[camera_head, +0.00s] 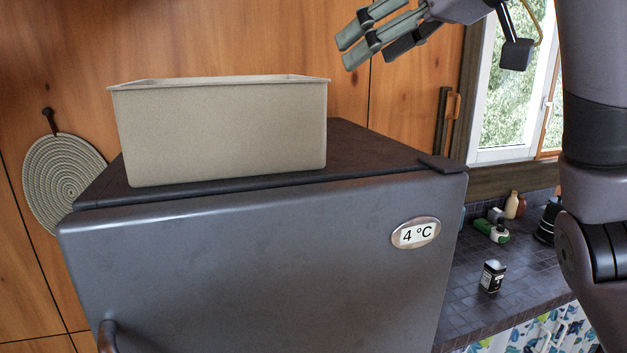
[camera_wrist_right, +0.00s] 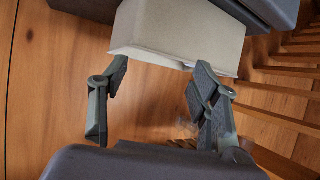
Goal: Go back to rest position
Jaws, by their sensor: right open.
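My right gripper (camera_head: 357,46) is at the top of the head view, above and to the right of a beige rectangular bin (camera_head: 225,135). The gripper is apart from the bin and holds nothing. In the right wrist view, the open fingers (camera_wrist_right: 155,120) have a clear gap between them, with the bin (camera_wrist_right: 185,30) beyond them. The bin stands upright on top of a dark grey fridge (camera_head: 260,260); its inside is mostly hidden. My left gripper is not in view.
A tiled counter (camera_head: 470,285) right of the fridge bears a small dark jar (camera_head: 492,276), a green-and-white item (camera_head: 492,231) and bottles (camera_head: 512,205). A window (camera_head: 510,100) is behind my right arm. A round woven mat (camera_head: 65,185) hangs on the wood wall.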

